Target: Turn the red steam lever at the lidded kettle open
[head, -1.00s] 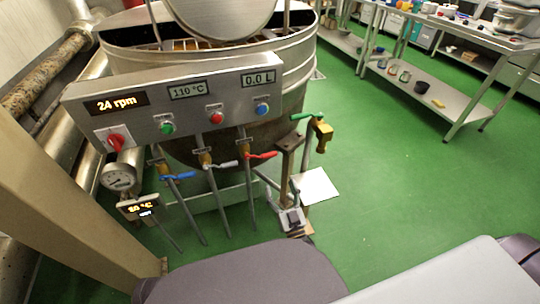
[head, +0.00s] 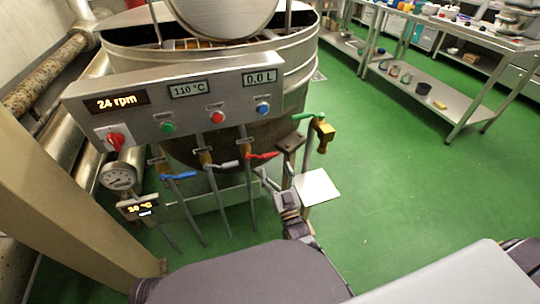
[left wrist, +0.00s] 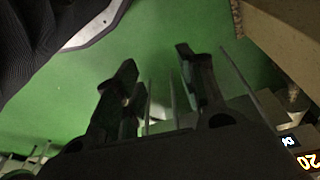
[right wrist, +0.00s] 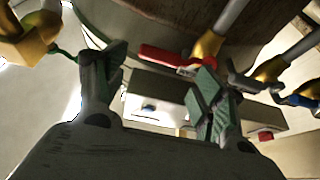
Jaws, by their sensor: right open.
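The red steam lever (head: 262,156) sits on a brass valve below the right part of the kettle's control panel and points right. The steel kettle (head: 300,62) stands behind it. My right gripper (head: 276,176) is open, a little below and to the right of the lever. In the right wrist view the lever (right wrist: 165,57) shows just beyond the gap between the fingertips (right wrist: 155,68), its valve end near the right finger. I cannot tell whether they touch. My left gripper (left wrist: 155,65) is open and empty over the green floor in the left wrist view.
A grey lever (head: 221,165) and a blue lever (head: 180,176) are left of the red one. A green-handled brass tap (head: 322,130) is close on the right. The control panel (head: 185,105) is above. Open floor (head: 410,190) lies to the right.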

